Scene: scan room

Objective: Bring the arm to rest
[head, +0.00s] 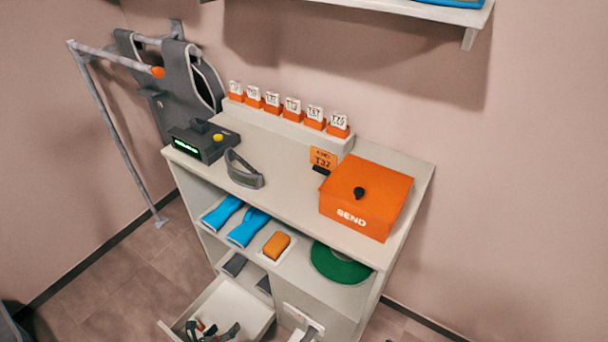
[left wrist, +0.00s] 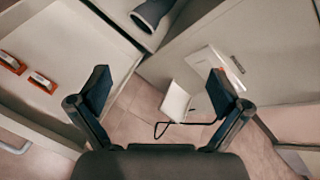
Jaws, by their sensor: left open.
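My left gripper (left wrist: 158,95) is open in the left wrist view, with its two dark fingers wide apart and nothing between them. Behind the gap I see tiled floor and a pale panel with a thin black wire. In the head view dark finger-like parts of my left gripper (head: 212,332) show at the bottom edge, over the pulled-out white drawer (head: 240,298). I cannot tell how high they are above it. My right gripper is in neither view.
A grey rail (head: 110,130) stands left.

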